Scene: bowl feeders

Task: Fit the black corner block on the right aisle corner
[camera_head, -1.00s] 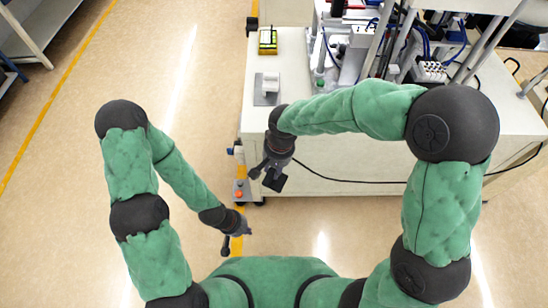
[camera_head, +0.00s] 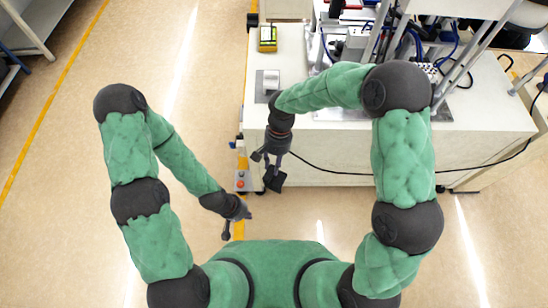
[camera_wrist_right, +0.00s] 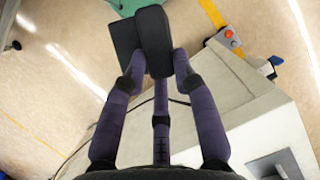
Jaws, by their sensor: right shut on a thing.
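The black corner block (camera_head: 275,179) is in the fingers of my right gripper (camera_head: 269,160), in front of the white bench (camera_head: 350,160). In the right wrist view, the fingers of the right gripper (camera_wrist_right: 155,76) close on the dark block (camera_wrist_right: 152,38), which shows two flat faces meeting at an edge. The block is apart from the bench. My left gripper (camera_head: 237,224) is low over the floor, with its fingers spread and nothing between them. I cannot tell which bench corner is the right aisle corner.
A grey box with a red button (camera_head: 241,181) stands at the bench's left front edge, by a yellow floor line. The left floor is open.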

